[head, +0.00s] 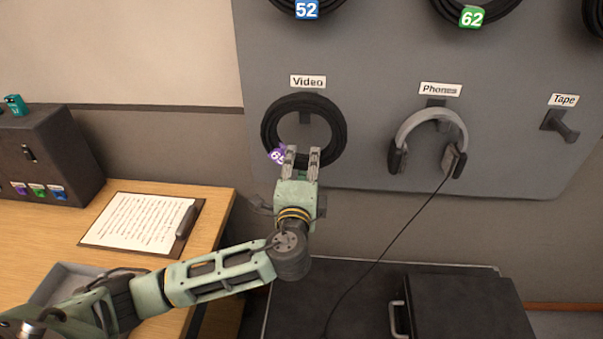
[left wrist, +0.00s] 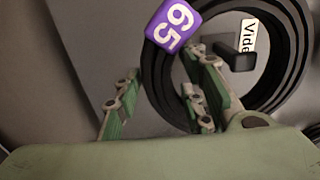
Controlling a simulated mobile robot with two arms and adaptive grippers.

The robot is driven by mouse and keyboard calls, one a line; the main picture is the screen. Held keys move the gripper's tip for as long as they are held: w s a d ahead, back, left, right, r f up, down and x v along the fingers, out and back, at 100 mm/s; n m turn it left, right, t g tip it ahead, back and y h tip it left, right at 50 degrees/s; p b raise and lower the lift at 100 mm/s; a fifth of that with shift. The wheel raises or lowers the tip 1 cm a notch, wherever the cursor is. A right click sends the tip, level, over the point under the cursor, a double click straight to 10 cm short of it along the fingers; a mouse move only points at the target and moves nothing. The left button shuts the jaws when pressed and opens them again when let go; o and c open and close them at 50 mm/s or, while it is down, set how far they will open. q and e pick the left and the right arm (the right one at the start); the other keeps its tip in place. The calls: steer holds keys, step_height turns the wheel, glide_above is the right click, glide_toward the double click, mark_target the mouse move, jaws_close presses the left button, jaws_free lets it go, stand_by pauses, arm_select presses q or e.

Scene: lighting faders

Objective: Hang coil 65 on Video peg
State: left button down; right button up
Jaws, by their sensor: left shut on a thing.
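Coil 65, a black ring of cable (head: 338,130) with a purple tag (head: 279,155) reading 65, is upright in front of the grey board below the Video label (head: 308,82). My left gripper (head: 301,160) is shut on the coil's lower rim. In the left wrist view, the coil (left wrist: 290,85) passes by the fingers (left wrist: 165,98), with the purple tag (left wrist: 172,25) above them. The dark Video peg (left wrist: 236,58) shows inside the ring's opening; I cannot tell how far it reaches through. My right gripper is out of view.
Headphones (head: 432,125) hang on the Phones peg, their cord running down to the left. The Tape peg (head: 560,124) is bare. Coils 52 (head: 307,10) and 62 (head: 472,16) hang above. A desk with a clipboard (head: 140,222) is at the left, a black case (head: 465,305) below.

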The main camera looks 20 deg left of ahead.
mark_target(304, 155)
arm_select(q)
steer(key=shift+w+a+r, duration=0.1)
steer(key=shift+w+a, duration=0.15)
steer(key=shift+w, duration=0.45)
steer(key=shift+w+a+b, duration=0.1)
steer(key=shift+w+b, duration=0.2)
steer(key=shift+w+a, duration=0.15)
steer(key=shift+w, duration=0.45)
steer(key=shift+w+a+f+b, duration=0.2)
steer(key=shift+w+f+b, duration=0.35)
steer(key=shift+w+b, duration=0.15)
steer(key=shift+w+a+f+b, duration=0.15)
steer(key=shift+w+f+b, duration=0.4)
steer(key=shift+b, duration=0.1)
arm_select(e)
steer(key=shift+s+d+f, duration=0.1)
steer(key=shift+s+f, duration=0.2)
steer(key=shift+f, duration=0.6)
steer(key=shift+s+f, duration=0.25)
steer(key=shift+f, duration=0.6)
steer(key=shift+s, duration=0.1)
arm_select(q)
steer(key=c, duration=1)
jaws_free()
steer(key=shift+c, duration=0.2)
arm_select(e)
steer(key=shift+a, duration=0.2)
